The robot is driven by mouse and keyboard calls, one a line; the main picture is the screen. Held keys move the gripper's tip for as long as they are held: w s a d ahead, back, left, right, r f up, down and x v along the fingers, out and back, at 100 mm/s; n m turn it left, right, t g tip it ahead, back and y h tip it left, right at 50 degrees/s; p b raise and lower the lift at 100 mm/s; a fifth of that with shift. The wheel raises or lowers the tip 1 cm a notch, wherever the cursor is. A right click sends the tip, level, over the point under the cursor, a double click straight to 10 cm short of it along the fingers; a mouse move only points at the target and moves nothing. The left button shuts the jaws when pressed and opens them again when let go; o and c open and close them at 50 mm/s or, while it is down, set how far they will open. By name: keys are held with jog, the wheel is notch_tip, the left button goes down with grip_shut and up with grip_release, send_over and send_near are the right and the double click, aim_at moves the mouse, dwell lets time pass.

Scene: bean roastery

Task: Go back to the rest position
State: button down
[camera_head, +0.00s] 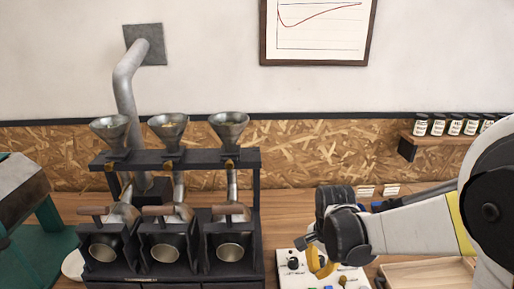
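My arm reaches in from the right edge, and its dark wrist end hangs over the white control panel (294,268) on the wooden counter. My gripper (308,241) seems to be the small dark end at the left of the wrist. Its fingers do not show clearly, so I cannot tell whether it is open or shut. A yellow curved piece (320,264) shows just below the wrist; I cannot tell if it belongs to my arm or the panel. The wrist hides part of the panel. I see nothing clearly held.
A black roaster rack (259,170) with three metal funnels and three drums stands left of my wrist. A green machine (50,232) is at far left. A wooden tray (425,274) lies below my arm. A wall shelf (408,148) holds several labelled jars at right.

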jog(key=s+r+n+t+b, duration=0.1)
jog(key=s+r+n+t, duration=0.5)
jog(key=s+r+n, duration=0.5)
jog(key=shift+s+r+t, duration=0.3)
jog(key=shift+s+r, duration=0.45)
jog(key=shift+r, duration=0.2)
dwell(0.9)
